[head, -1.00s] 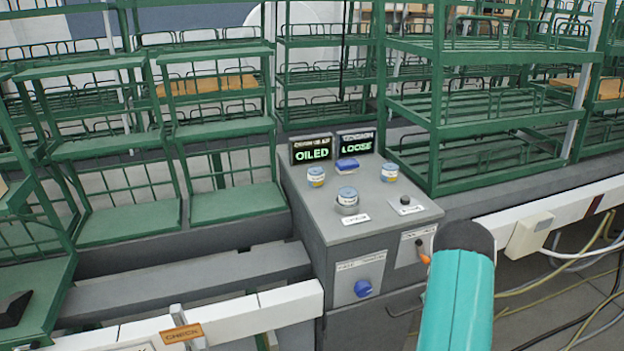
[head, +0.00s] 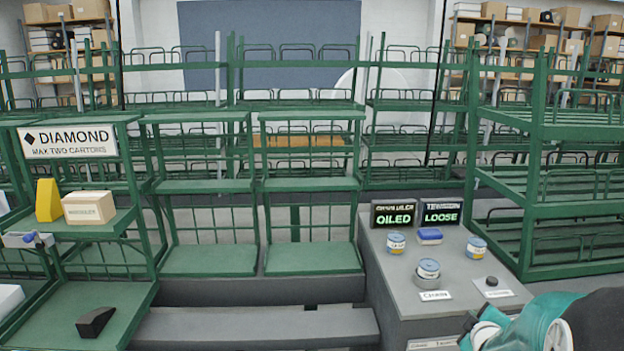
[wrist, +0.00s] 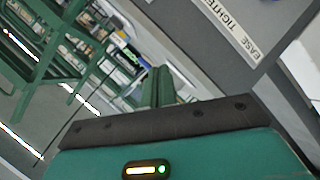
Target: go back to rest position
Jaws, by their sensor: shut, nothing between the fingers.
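My gripper (wrist: 158,86) shows in the wrist view, its fingers closed together with nothing between them, in front of its dark mounting bar. A grey panel with a white label that reads "EASE" and "TIGHTEN" (wrist: 232,33) lies beyond it at the upper right. In the head view my teal and black arm fills the lower right corner, in front of the control console (head: 385,262). My fingers do not show in the head view.
Green racks (head: 313,258) stand behind and left. A DIAMOND rack holds a carton (head: 89,208), a yellow wedge (head: 48,200) and a black wedge (head: 95,321).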

